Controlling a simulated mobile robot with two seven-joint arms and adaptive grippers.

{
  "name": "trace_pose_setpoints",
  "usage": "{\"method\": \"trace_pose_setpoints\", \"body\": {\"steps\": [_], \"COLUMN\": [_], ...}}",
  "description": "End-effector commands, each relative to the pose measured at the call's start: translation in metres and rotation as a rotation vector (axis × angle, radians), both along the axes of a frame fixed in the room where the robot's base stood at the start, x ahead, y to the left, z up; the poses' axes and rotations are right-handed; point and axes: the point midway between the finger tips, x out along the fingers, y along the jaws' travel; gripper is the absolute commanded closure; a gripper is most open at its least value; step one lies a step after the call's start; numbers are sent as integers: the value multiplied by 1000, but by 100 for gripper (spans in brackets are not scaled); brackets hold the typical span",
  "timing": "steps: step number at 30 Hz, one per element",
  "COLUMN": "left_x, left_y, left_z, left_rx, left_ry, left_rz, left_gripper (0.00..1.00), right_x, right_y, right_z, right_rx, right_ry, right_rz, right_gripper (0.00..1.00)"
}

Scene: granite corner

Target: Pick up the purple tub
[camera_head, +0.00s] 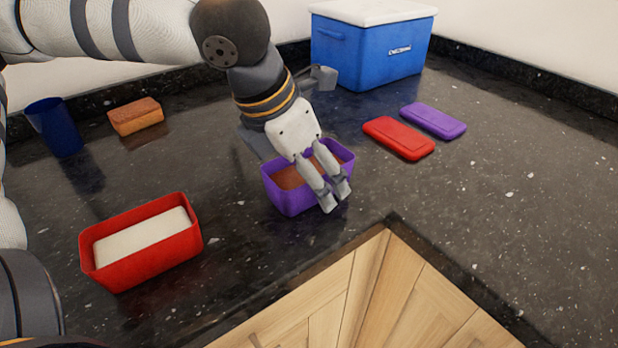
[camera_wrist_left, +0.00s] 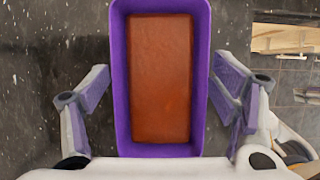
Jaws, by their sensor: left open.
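The purple tub (camera_head: 296,200) stands upright on the dark granite counter near its inner corner, with brown-orange contents inside. My left gripper (camera_head: 337,200) is over the tub, its fingers reaching down at the tub's near right side and hiding part of it. In the left wrist view the purple tub (camera_wrist_left: 119,85) lies between the two spread fingers of the left gripper (camera_wrist_left: 158,95). A gap shows between each finger and the tub's long walls, so the gripper is open and holds nothing. My right gripper is not in view.
A red tub (camera_head: 140,268) with white contents stands at front left. A blue cup (camera_head: 55,128) and a sponge-like brown block (camera_head: 136,116) are behind it. Red lid (camera_head: 398,138), purple lid (camera_head: 433,121) and blue cooler (camera_head: 370,52) are at the right and back. The right counter is clear.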

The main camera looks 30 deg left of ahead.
Motion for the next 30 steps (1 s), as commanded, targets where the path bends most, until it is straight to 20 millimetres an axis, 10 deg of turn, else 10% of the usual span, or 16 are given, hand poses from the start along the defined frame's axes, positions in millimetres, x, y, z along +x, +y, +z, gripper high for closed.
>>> {"method": "trace_pose_setpoints", "body": {"steps": [10, 20, 30], "left_x": [0, 1, -41], "left_y": [0, 0, -10], "left_z": [0, 9, 89], "left_rx": [1, 1, 1], "left_ry": [0, -5, -12], "left_rz": [0, 0, -3], "left_gripper": [84, 84, 84], "right_x": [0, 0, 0], "right_y": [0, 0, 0], "right_z": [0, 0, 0], "right_rx": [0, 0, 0], "right_ry": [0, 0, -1], "right_rz": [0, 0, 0], "right_gripper": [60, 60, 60]}}
